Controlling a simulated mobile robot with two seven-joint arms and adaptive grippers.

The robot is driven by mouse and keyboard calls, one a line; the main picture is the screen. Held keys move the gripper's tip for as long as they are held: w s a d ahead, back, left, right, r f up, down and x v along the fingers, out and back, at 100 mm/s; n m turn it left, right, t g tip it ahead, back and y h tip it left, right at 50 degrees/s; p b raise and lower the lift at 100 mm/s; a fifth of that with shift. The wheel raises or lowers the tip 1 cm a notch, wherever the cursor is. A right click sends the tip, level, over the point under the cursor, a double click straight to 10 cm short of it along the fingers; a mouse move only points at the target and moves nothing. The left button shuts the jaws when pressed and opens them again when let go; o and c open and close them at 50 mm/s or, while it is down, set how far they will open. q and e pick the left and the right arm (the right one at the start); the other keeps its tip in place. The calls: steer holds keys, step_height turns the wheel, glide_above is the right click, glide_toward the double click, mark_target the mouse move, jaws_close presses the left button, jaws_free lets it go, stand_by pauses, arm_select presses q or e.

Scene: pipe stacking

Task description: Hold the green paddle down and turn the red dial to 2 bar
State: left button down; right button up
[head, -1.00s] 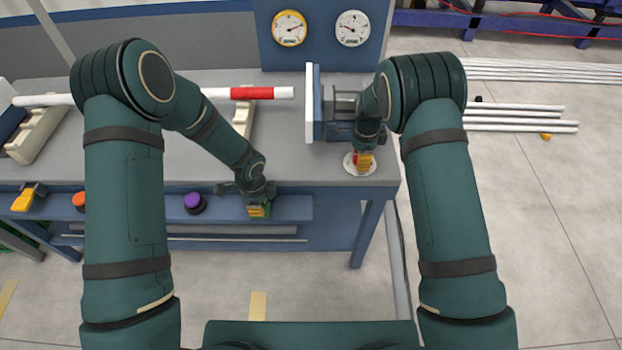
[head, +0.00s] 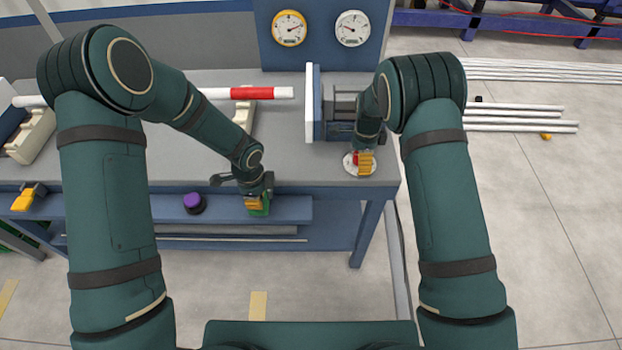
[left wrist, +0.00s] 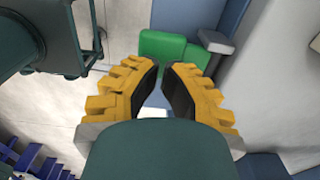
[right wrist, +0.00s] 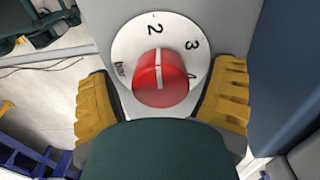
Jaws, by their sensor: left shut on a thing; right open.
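The green paddle (left wrist: 176,50) shows just beyond my left fingertips in the left wrist view, and at the bench's front shelf in the head view (head: 259,210). My left gripper (left wrist: 164,72) is shut on the green paddle, its yellow fingers close together; the exact contact is partly hidden. The red dial (right wrist: 160,78) sits on a white round scale (right wrist: 130,45) marked 2, 3, 4 and bar. The dial's white line points up, close to the 2. My right gripper (right wrist: 163,92) is open, with one yellow finger on each side of the dial, apart from it.
Two gauges, yellow-rimmed (head: 289,28) and white-rimmed (head: 352,28), are on the back panel. A purple knob (head: 194,203) and a yellow handle (head: 27,199) are on the shelf. A red-banded white pipe (head: 262,93) lies on the bench, left of the clamp block (head: 311,103).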

stand_by(0.5)
steer(key=shift+r, duration=3.55)
arm_select(q)
step_height(320, 180, up, 10)
arm_select(e)
steer(key=shift+f, duration=0.1)
